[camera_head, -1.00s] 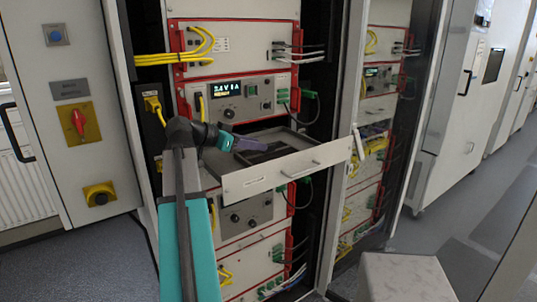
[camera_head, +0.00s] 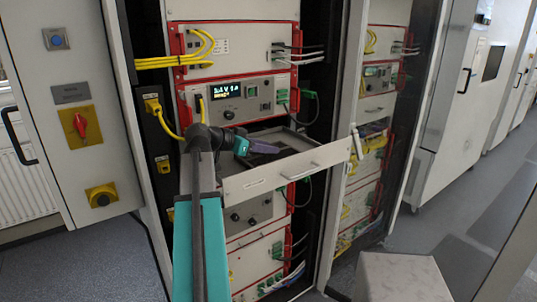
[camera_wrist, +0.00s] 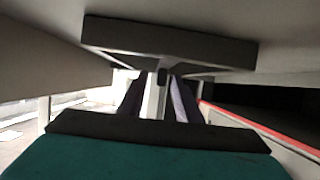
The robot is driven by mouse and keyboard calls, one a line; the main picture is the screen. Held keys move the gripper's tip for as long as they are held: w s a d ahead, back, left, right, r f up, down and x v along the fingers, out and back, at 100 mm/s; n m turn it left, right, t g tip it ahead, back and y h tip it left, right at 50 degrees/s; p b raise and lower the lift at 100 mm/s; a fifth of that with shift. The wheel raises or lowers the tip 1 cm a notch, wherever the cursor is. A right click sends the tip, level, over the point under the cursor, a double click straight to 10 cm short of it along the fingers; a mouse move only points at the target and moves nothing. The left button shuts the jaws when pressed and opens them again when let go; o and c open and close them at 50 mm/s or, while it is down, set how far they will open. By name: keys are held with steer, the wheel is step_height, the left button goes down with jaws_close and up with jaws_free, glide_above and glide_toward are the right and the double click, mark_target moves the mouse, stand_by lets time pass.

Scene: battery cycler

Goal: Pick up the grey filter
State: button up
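My gripper (camera_head: 274,149), teal with purple fingers, reaches over the left part of the pulled-out drawer (camera_head: 285,180) in the head view. In the wrist view the two purple fingers (camera_wrist: 158,98) stand apart with a narrow pale strip visible between them. A dark grey bar (camera_wrist: 170,40) spans above the fingers, with a short stub reaching down near the gap. I cannot tell whether this bar is the grey filter or whether the fingers touch it. No filter can be made out clearly in the head view; my arm and gripper cover part of the drawer.
The drawer sits in a rack between a unit with a lit display (camera_head: 228,91) above and another unit (camera_head: 248,212) below. Yellow cables (camera_head: 160,115) hang at the left. An open cabinet door (camera_head: 385,130) stands at the right. A grey box (camera_head: 405,277) is at front right.

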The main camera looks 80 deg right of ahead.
stand_by(0.5)
jaws_close()
steer(key=shift+r, duration=0.15)
steer(key=shift+r+b, duration=0.4)
steer(key=shift+r, duration=0.25)
step_height(320, 180, up, 6)
steer(key=shift+d+f+b, duration=0.1)
steer(key=shift+f+b, duration=0.15)
steer(key=shift+b, duration=0.65)
steer(key=w+a+b, duration=0.4)
steer(key=w+a, duration=0.8)
steer(key=w, duration=0.1)
steer(key=shift+a, duration=0.25)
steer(key=shift+w, duration=0.1)
